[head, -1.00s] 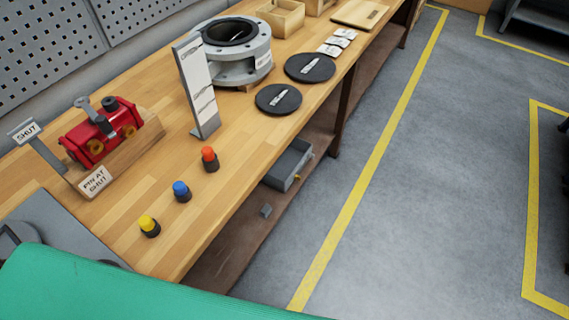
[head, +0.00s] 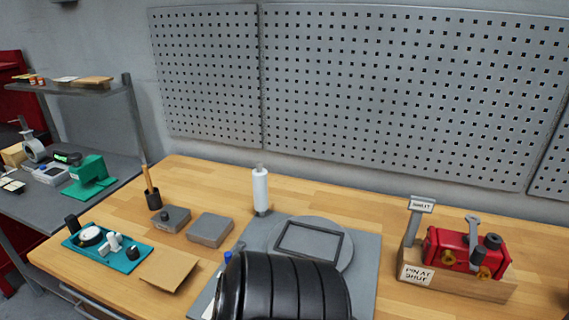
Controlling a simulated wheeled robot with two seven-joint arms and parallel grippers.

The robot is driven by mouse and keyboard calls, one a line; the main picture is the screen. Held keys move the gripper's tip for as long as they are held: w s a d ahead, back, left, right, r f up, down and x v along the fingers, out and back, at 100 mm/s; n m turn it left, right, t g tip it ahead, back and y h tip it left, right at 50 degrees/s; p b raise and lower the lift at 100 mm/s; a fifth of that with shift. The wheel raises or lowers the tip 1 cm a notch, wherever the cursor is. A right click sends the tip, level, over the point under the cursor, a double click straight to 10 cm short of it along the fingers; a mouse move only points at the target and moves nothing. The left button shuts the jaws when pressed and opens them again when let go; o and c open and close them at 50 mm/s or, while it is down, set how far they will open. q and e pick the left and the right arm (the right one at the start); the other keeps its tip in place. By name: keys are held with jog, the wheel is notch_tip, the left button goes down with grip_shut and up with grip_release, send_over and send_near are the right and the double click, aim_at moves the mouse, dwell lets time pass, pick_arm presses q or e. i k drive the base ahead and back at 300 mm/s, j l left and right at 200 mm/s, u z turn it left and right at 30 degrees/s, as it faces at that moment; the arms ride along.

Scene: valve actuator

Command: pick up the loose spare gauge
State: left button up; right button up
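A teal tray (head: 129,261) lies at the left end of the wooden bench. On it is a small round white-faced piece with a dark rim (head: 91,236), which looks like a gauge; its face is too small to read. White fittings (head: 112,243) and a black knob-like part (head: 133,253) sit beside it on the tray. Neither of my grippers is in view.
A red actuator (head: 455,250) stands on a wooden block at right. A grey plate (head: 367,250) with a round disc (head: 335,246), a white bottle (head: 261,190), grey blocks (head: 210,229) and brown card (head: 170,272) are on the bench. A separate grey table (head: 60,205) stands left.

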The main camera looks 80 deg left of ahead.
aim_at(91, 236)
jog(key=u, duration=4.1)
